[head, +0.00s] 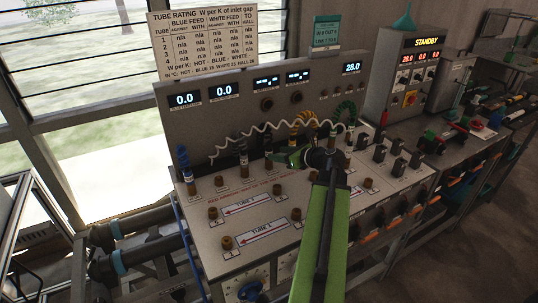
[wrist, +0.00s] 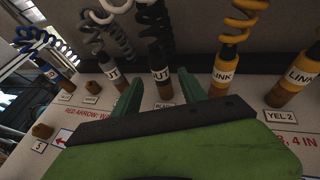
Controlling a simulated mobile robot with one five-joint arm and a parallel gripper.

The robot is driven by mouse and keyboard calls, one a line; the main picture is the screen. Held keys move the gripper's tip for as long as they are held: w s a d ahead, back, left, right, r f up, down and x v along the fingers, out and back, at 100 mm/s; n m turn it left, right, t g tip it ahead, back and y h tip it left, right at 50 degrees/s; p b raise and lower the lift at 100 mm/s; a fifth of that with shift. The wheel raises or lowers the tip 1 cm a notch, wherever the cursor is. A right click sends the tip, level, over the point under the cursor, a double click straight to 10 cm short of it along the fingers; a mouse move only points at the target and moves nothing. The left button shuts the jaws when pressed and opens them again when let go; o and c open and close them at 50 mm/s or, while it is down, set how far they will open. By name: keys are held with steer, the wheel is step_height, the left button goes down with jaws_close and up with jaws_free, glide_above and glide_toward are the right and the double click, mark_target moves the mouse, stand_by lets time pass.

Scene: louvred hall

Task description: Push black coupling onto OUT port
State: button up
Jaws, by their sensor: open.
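The black coupling (wrist: 160,62) stands upright in the wrist view under a black coiled hose. Its pale band shows the letters "UT", the first part being hidden or cut. It stands over a plate that seems to read BLACK. My gripper (wrist: 160,90) is open, with one green finger on each side of the coupling in the picture; I cannot tell whether the coupling is between them or just beyond. In the head view my gripper (head: 288,157) is low over the back of the bench panel. Several bare brass ports show on the panel, but their labels are too small to tell which is OUT.
In the wrist view a grey coupling (wrist: 104,62) stands to the left and a yellow LINK coupling (wrist: 225,68) close to the right. A blue coupling (wrist: 48,70) is further left. The upright display panel (head: 215,112) rises behind.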

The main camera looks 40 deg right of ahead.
mark_target(270, 152)
steer(key=b+x, duration=0.2)
steer(key=x, duration=0.4)
steer(key=shift+s, duration=0.1)
jaws_close()
stand_by(0.3)
stand_by(1.2)
